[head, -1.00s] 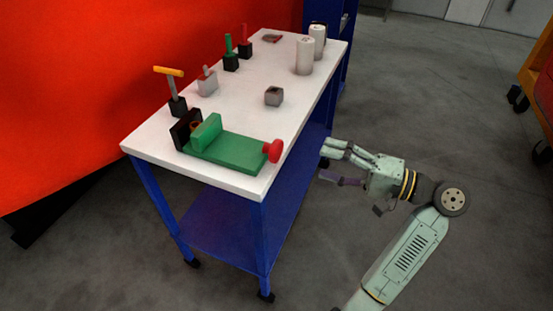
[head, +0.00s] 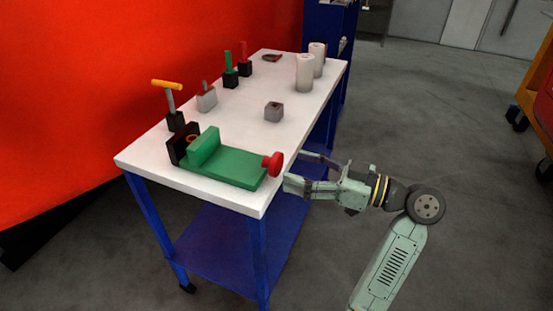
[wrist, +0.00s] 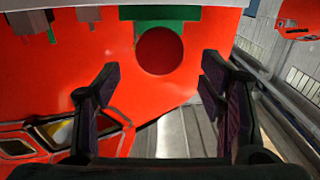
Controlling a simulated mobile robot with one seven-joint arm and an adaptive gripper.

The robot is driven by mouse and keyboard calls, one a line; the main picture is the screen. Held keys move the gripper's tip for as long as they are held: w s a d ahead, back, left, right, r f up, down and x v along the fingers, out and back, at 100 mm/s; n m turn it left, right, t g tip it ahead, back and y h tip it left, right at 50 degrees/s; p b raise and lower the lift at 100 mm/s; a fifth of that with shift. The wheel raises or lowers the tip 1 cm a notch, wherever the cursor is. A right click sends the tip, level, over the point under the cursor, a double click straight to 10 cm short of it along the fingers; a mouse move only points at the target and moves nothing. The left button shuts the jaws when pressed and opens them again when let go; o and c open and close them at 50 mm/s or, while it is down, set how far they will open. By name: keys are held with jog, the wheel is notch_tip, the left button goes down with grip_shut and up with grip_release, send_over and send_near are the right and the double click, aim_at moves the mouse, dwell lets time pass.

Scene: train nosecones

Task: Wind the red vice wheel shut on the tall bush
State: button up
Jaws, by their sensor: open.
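The green vice (head: 225,165) lies on the near end of the white table, with its red wheel (head: 273,164) at the right end. A small orange-brown round piece (head: 191,138), perhaps the tall bush, shows between the black fixed jaw (head: 176,150) and the green moving jaw (head: 204,147); most of it is hidden. My gripper (head: 297,171) is open just right of the wheel, fingers pointing at it. In the wrist view the wheel (wrist: 160,50) sits ahead, centred between the spread fingers (wrist: 160,85); neither finger visibly touches it.
An orange-handled tool (head: 167,84) stands behind the vice. A grey block (head: 274,111) and white cylinders (head: 305,72) stand farther back on the table (head: 245,122). Green and red pegs (head: 228,64) stand in dark blocks at the far left. Open floor lies to the right.

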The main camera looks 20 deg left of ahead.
aim_at(280, 163)
jog(key=a+p, duration=0.1)
jog(key=a, duration=0.4)
jog(key=shift+w+a, duration=0.1)
jog(key=shift+a, duration=0.3)
jog(key=shift+c, duration=0.4)
jog(key=c, duration=1.1)
